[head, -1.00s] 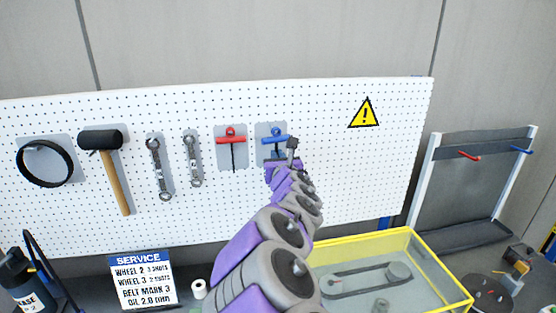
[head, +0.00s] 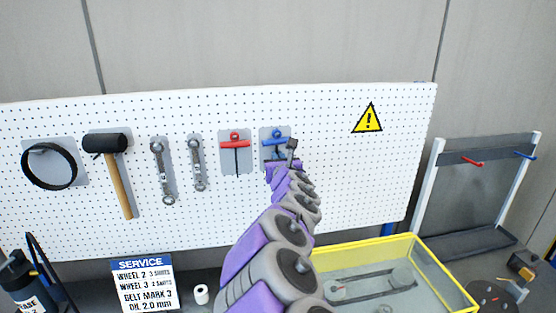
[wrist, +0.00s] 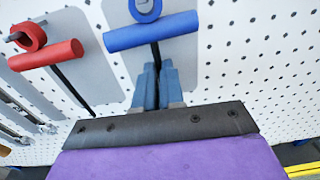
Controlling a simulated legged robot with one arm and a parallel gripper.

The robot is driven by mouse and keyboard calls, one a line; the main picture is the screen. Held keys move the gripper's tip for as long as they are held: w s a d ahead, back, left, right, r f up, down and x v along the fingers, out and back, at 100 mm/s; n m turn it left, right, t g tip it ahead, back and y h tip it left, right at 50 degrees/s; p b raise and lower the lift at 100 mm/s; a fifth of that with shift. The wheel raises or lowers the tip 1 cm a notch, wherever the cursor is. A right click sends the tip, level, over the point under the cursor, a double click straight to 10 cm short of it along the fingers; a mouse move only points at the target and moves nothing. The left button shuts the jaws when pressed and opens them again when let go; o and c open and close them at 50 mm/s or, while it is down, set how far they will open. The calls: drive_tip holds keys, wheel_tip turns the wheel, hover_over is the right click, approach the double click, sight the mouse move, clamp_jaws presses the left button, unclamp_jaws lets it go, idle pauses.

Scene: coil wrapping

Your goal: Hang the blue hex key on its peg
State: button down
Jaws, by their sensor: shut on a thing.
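The blue hex key (head: 277,144) is at the pegboard, over a grey backing patch, right of the red hex key (head: 235,143). In the wrist view the blue hex key (wrist: 152,32) shows its blue crossbar, a ring above it and a dark shaft pointing down. My gripper (wrist: 157,75) is shut on the shaft just below the crossbar. In the head view my gripper (head: 283,163) is partly hidden by my arm. The peg is not clearly visible, and I cannot tell whether the ring is around it. The red hex key (wrist: 47,55) hangs at left in the wrist view.
The white pegboard (head: 330,180) also holds two wrenches, a hammer (head: 106,143) and a black ring (head: 49,188). A yellow-edged clear bin (head: 413,237) stands below right. A rack (head: 485,150) stands farther right. The pegboard right of my gripper is mostly clear.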

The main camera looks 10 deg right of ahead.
drive_tip(key=shift+f, duration=0.2)
drive_tip(key=c, duration=1.3)
unclamp_jaws()
drive_tip(key=shift+w, duration=0.15)
drive_tip(key=shift+c, duration=0.2)
drive_tip(key=shift+o, duration=0.9)
drive_tip(key=shift+a+r, duration=0.1)
